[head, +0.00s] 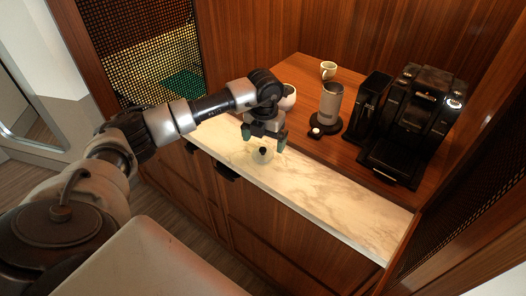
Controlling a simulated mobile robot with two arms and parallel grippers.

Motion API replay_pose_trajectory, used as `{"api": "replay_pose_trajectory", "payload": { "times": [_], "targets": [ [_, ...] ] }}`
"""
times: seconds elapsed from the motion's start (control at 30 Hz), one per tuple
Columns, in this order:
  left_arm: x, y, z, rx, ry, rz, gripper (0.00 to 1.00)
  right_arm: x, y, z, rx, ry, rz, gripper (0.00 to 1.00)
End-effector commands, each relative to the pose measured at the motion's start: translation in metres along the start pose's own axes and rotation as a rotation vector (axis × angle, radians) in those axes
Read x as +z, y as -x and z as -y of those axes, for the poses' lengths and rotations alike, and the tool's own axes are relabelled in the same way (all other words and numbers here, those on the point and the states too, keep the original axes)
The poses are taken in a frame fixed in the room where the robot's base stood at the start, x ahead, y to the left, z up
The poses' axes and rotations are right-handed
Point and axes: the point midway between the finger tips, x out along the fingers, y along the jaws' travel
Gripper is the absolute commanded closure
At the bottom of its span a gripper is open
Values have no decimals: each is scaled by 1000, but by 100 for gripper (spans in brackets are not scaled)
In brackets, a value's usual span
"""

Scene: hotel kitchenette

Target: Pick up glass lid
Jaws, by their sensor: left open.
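The glass lid (257,157) is a clear, faint disc with a dark knob at its middle. It lies on the pale marble strip of the counter, near its front edge. My left gripper (265,143) reaches in from the left and points down just above the lid. Its two greenish fingertips are apart, with nothing visibly held between them. Whether the fingertips touch the lid's knob cannot be told. My right gripper is not in view.
A white bowl or cup (288,97) stands just behind my left gripper. A white mug (328,70), a grey cylindrical appliance (331,103) and a black coffee machine (412,125) stand on the wooden counter behind. The marble (340,205) to the right is clear.

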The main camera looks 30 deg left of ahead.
Motion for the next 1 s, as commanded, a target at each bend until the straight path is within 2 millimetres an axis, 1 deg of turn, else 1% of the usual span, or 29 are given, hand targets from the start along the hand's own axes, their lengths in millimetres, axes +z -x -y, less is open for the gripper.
{"api": "replay_pose_trajectory", "payload": {
  "times": [0.03,0.07,0.2,0.3,0.5,0.57,0.8,0.87,1.0],
  "targets": [
    [-2,-6,0,1,0,-7,4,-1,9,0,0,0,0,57],
    [-2,-10,-1,1,1,-5,4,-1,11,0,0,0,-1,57],
    [-2,-30,0,-1,1,-3,4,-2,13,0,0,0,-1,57],
    [-2,-36,0,-1,0,-1,4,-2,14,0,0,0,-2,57],
    [-2,-36,0,-1,-1,0,4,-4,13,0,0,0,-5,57],
    [-2,-36,0,-1,-1,0,12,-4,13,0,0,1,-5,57],
    [-2,-36,0,-1,0,0,49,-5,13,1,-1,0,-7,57],
    [-2,-36,0,-1,0,0,58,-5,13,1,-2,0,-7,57],
    [-2,-36,0,-1,0,0,58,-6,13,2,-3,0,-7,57]
  ]
}}
